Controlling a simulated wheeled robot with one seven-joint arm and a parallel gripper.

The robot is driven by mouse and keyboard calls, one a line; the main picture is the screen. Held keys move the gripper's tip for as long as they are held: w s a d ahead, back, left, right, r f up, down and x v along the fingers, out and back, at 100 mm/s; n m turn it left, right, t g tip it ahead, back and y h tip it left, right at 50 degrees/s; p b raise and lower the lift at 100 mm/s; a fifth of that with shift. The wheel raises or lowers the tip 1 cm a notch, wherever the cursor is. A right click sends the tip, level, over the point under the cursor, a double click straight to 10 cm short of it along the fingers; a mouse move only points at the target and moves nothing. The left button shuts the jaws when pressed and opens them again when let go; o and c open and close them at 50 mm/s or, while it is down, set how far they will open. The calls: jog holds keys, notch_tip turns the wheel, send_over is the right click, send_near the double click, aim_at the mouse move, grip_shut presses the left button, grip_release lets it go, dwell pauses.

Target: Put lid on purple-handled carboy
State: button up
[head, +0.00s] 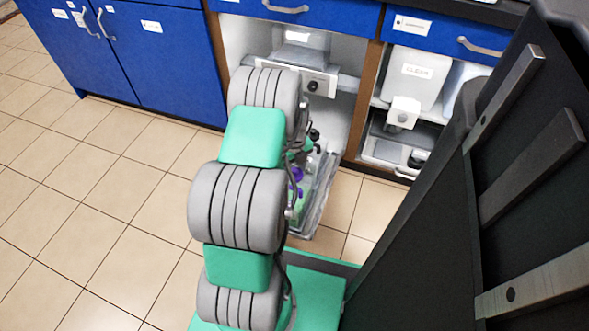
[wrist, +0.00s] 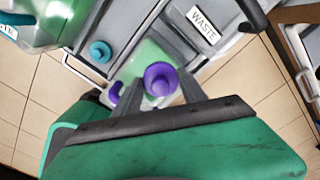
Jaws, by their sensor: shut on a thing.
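A round purple lid (wrist: 160,80) sits between the two fingers of my gripper (wrist: 155,92) in the wrist view, and the gripper is shut on it. A pale green carboy (wrist: 147,58) lies directly below or behind the lid. A bit of purple handle (wrist: 114,93) shows at the left finger. I cannot tell whether the lid touches the carboy's neck, which the lid hides. In the head view, purple parts (head: 297,174) and the green carboy body (head: 302,207) show just right of my arm, which hides most of the carboy and the gripper.
The carboy stands on a pulled-out tray (head: 322,205) before an open cabinet bay. A teal cap (wrist: 100,51) is left of it. A WASTE label (wrist: 203,24) is at the upper right. Another green container (wrist: 48,22) is at the upper left. Tiled floor is free at left.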

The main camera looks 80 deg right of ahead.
jog(key=o, duration=1.5)
jog(key=shift+o, duration=0.6)
jog(key=o, duration=0.4)
notch_tip(320, 180, up, 6)
jog(key=p, duration=0.4)
jog(key=shift+p, duration=0.4)
jog(key=shift+c, duration=0.4)
grip_shut()
